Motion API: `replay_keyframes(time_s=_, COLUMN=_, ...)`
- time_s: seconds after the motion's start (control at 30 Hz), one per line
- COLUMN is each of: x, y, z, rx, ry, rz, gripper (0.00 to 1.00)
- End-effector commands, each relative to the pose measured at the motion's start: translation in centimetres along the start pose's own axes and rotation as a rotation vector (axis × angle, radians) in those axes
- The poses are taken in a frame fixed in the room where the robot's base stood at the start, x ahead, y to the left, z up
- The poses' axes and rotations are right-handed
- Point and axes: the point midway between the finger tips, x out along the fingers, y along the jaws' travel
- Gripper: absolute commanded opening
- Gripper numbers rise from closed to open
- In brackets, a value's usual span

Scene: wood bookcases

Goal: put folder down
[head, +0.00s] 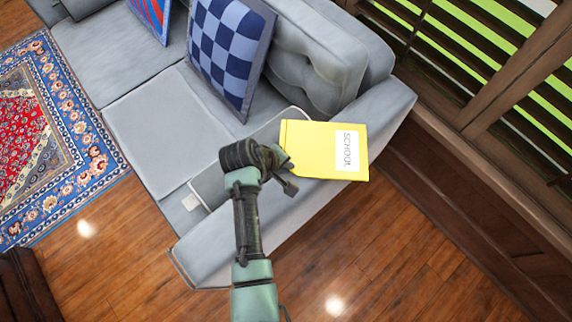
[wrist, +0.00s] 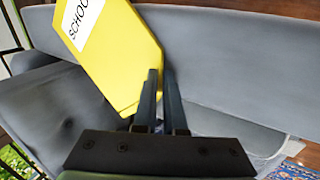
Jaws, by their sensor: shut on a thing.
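The yellow folder (head: 308,150) has a white label reading SCHOOL. In the head view it is over the right end of the grey sofa, in front of the armrest. My gripper (head: 287,168) is at the folder's left edge. In the wrist view my gripper (wrist: 160,95) is shut on a corner of the folder (wrist: 125,60), with the fingers close together. The grey sofa (head: 150,125) lies below. I cannot tell whether the folder touches the armrest (head: 385,105).
A checkered blue cushion (head: 230,50) leans on the sofa back. A grey cushion (head: 320,65) is beside the armrest. A white-edged object lies on the seat, partly hidden by my arm. Shuttered windows (head: 480,60) are at right. The middle seat is clear.

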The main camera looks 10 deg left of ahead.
Motion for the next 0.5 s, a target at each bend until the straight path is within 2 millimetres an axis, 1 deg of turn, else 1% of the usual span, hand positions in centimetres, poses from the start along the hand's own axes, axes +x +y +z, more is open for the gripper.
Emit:
replay_keyframes(time_s=0.17, x=-0.11, y=0.10, z=-0.06, rx=0.000, ry=0.001, rz=0.001, gripper=0.00)
replay_keyframes(time_s=0.27, x=0.17, y=-0.05, z=-0.05, rx=0.000, ry=0.001, rz=0.001, gripper=0.00)
replay_keyframes(time_s=0.3, x=0.16, y=-0.06, z=-0.05, rx=0.000, ry=0.001, rz=0.001, gripper=0.12)
replay_keyframes(time_s=0.37, x=0.12, y=-0.04, z=-0.05, rx=0.000, ry=0.001, rz=0.001, gripper=0.20)
replay_keyframes(time_s=0.5, x=0.12, y=-0.04, z=-0.05, rx=0.000, ry=0.001, rz=0.000, gripper=0.20)
